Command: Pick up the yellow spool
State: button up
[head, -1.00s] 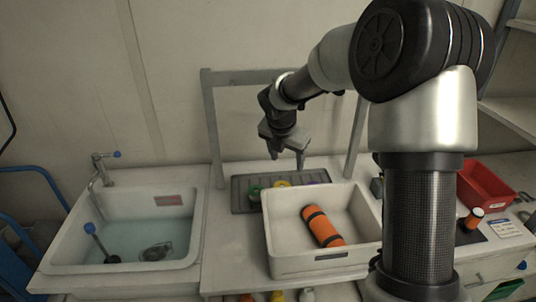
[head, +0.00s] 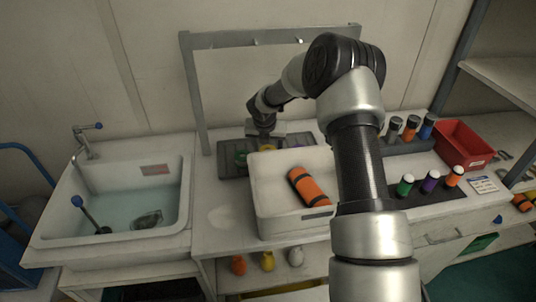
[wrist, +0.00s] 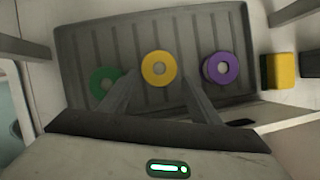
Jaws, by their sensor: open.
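The yellow spool (wrist: 159,68), a flat ring with a hole in its middle, lies in the dark ribbed tray (wrist: 98,40) in the wrist view. The green spool (wrist: 103,82) lies left of it, partly behind a finger, and the purple spool (wrist: 221,69) lies right of it. My gripper (wrist: 159,80) is open and empty, with a finger showing on either side of the yellow spool. In the head view my gripper (head: 264,138) is low over the tray and hides much of the spools. I cannot tell its exact height above them.
A white bin (head: 264,209) with an orange cylinder (head: 309,187) stands just in front of the tray. A grey frame (head: 193,95) rises behind. A sink (head: 120,225) is at left, a red bin (head: 463,145) at right. Several coloured bottles stand in racks at right.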

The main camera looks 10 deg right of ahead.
jog(key=shift+p+x, duration=0.3)
jog(key=shift+x, duration=2.35)
jog(key=shift+w+r, duration=0.1)
jog(key=shift+w, duration=0.1)
jog(key=c, duration=0.9)
